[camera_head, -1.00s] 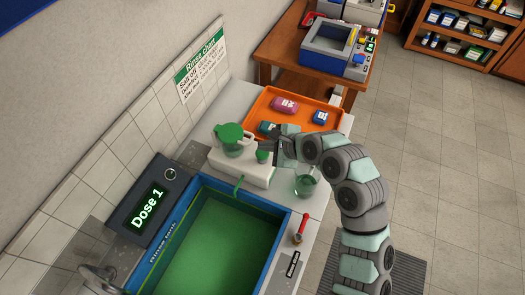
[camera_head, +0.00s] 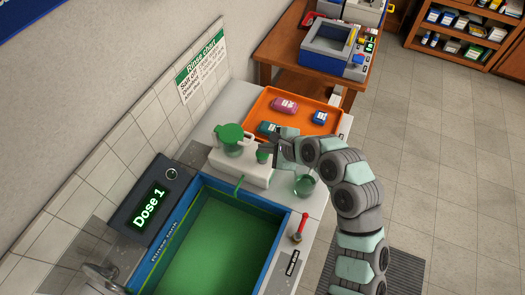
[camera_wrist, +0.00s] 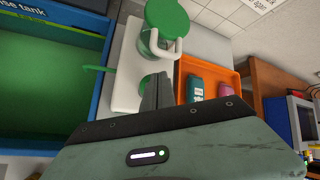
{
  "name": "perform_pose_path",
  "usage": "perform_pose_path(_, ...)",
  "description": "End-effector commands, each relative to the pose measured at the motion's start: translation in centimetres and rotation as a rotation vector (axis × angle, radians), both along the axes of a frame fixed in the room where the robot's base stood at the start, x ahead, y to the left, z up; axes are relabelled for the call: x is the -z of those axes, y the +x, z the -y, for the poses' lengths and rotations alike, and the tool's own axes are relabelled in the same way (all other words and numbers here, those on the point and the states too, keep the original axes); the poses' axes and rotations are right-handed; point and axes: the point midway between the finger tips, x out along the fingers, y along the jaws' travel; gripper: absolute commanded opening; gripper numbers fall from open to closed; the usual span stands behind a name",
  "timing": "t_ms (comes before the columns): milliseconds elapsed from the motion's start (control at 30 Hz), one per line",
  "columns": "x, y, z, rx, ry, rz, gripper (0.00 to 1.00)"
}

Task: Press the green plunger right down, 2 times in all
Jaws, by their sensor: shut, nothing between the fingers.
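The green plunger (camera_head: 263,156) stands on the right end of the white dispenser base (camera_head: 240,174), which also shows in the wrist view (camera_wrist: 127,65). My gripper (camera_head: 271,149) is shut and empty, with its fingertips close to the plunger's top. I cannot tell whether they touch. A display (camera_head: 149,207) reads "Dose 1".
A green-lidded jug (camera_head: 231,138) stands beside the plunger on the base. A green spout (camera_head: 239,185) points at the rinse tank (camera_head: 260,258). A glass beaker (camera_head: 304,186) and a red-handled lever (camera_head: 301,228) are at the right. An orange tray (camera_head: 335,124) holds several packs behind.

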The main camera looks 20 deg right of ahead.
Motion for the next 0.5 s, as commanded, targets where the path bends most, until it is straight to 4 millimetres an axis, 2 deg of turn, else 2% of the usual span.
perform_pose_path(500,0.52,0.00,0.01,0.000,0.000,0.000,0.00)
